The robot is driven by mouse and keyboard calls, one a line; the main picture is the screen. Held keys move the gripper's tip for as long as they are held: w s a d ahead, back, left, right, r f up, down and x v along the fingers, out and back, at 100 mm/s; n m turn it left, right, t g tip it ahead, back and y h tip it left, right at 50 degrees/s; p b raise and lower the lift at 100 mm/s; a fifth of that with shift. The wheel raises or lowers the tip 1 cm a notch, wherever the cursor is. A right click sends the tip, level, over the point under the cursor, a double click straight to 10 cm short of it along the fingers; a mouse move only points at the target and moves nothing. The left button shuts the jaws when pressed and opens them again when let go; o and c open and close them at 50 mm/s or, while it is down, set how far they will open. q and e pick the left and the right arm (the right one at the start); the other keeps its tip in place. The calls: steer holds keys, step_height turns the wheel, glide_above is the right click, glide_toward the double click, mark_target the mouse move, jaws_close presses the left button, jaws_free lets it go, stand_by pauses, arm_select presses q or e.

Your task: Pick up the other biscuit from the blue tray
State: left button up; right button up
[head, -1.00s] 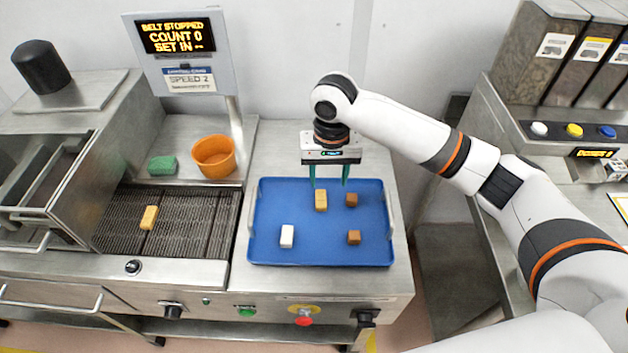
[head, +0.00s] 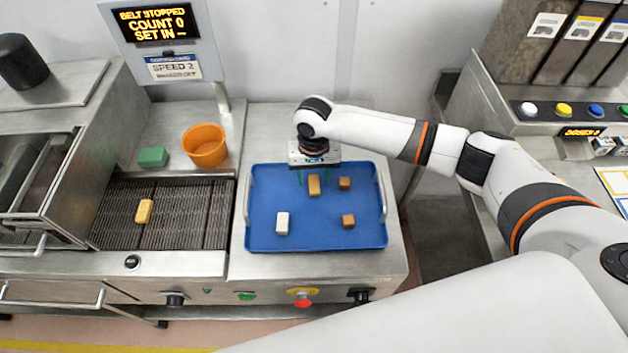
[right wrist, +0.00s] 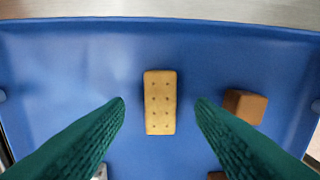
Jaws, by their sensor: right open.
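A tan biscuit (head: 314,184) lies on the blue tray (head: 290,240), toward its back. In the right wrist view the biscuit (right wrist: 160,102) shows rows of small holes and lies between the two green fingers, apart from both. My right gripper (head: 313,178) is open and empty above it, pointing down; its fingers are mostly hidden in the head view. Another tan biscuit (head: 144,211) lies on the dark belt (head: 185,228) at the left. My left gripper is not in view.
Two brown blocks (head: 345,183) (head: 348,221) and a white block (head: 282,223) share the tray. One brown block (right wrist: 244,106) sits close to the right finger. An orange bowl (head: 204,146) and green sponge (head: 153,157) stand behind the belt.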

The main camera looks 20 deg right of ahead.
steer(key=shift+f, duration=0.95)
steer(key=shift+c, duration=0.2)
steer(key=c, duration=1)
